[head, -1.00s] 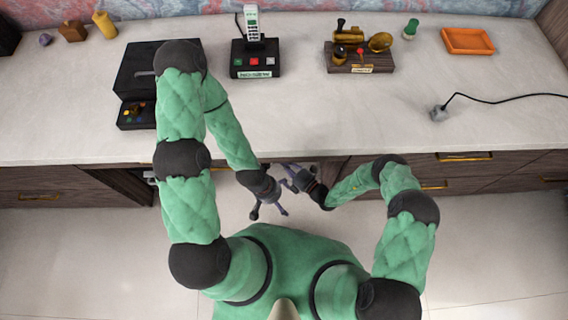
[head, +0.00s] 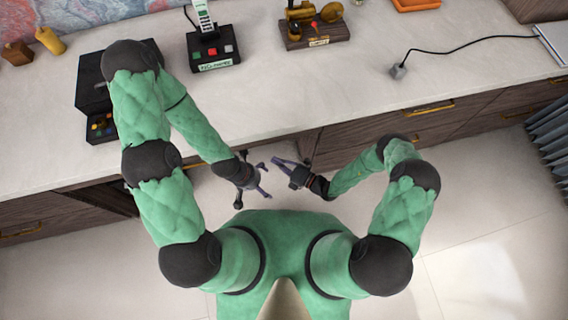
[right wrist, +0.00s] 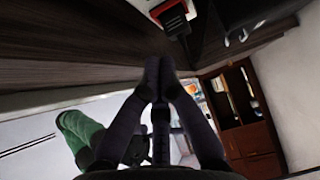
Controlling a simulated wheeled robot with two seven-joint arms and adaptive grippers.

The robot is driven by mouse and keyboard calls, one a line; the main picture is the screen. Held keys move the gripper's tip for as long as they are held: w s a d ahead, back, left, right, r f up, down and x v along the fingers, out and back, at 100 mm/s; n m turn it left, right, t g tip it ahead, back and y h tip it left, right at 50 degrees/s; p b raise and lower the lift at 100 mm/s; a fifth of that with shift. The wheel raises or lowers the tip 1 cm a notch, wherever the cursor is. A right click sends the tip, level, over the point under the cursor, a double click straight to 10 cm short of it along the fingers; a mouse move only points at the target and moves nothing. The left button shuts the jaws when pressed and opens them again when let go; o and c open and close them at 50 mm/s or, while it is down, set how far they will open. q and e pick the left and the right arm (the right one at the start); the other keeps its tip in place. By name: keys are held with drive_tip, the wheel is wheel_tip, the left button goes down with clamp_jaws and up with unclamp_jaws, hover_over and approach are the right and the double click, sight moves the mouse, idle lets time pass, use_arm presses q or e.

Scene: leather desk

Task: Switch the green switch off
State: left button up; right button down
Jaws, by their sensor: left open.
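A black box (head: 215,64) with a green button (head: 197,55), a red button (head: 213,51) and a white one stands on the desk in the head view, left of middle. Whether the green switch is on or off cannot be told. My left gripper (head: 266,180) is open and empty, in front of the desk's front edge and well short of the box. My right gripper (head: 276,161) is beside it, also off the desk. In the right wrist view its fingers (right wrist: 158,66) meet at the tips, with nothing seen between them.
A handset (head: 203,18) stands at the box's back. A dark machine (head: 92,80) is to the left, partly behind my left arm. A wooden-based brass device (head: 316,34) is to the right. A cable with a grey plug (head: 398,71) lies farther right. The front-middle desktop is clear.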

drive_tip(key=shift+v, duration=1.65)
drive_tip(key=shift+r, duration=0.1)
drive_tip(key=s+d+r+n+g+h, duration=0.1)
drive_tip(key=s+d+n+g+h, duration=0.15)
drive_tip(key=s+n+g, duration=0.7)
drive_tip(key=s+d+n+g+h, duration=0.1)
drive_tip(key=s+n+g+h, duration=0.4)
drive_tip(key=n, duration=0.7)
drive_tip(key=d+r+n+t+h, duration=0.25)
drive_tip(key=d+n, duration=0.35)
drive_tip(key=n, duration=0.4)
drive_tip(key=w+d+r+n+t+h, duration=0.1)
drive_tip(key=w+r+n+t+h, duration=0.1)
drive_tip(key=n, duration=0.5)
wheel_tip(320, 180, up, 2)
drive_tip(key=w+t, duration=0.1)
drive_tip(key=w, duration=0.1)
drive_tip(key=shift+w+d+n+t, duration=0.35)
drive_tip(key=shift+d+t, duration=0.05)
drive_tip(key=shift+f, duration=0.15)
